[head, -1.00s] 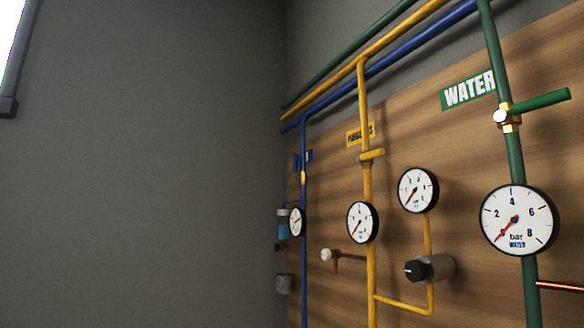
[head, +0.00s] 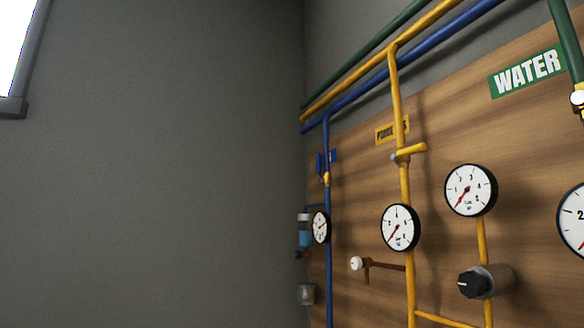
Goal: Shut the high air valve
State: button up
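The blue air pipe (head: 328,255) runs down the left end of the wooden panel, near the room corner. High on it sits a small brass valve body (head: 326,180). A blue piece beside a blue label (head: 327,158) shows just above it; the valve's handle and its position are too small to tell apart here. A round white gauge (head: 320,227) is on the same pipe below the valve. My gripper is not in view.
A yellow pipe (head: 408,250) has a yellow-handled valve (head: 410,150), gauges and a black knob (head: 473,284). A white-knobbed tap (head: 356,263) sticks out between the pipes. A green WATER label (head: 527,72) is at right.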

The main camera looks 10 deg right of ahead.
aim_at(321, 180)
jog(key=i+j+u, duration=0.1)
jog(key=i+j, duration=0.15)
jog(key=i, duration=0.2)
jog(key=i+j+u, duration=0.1)
jog(key=i+j, duration=0.15)
jog(key=i, duration=0.2)
jog(key=i+j+u, duration=0.1)
jog(key=i, duration=0.4)
jog(key=j, duration=0.1)
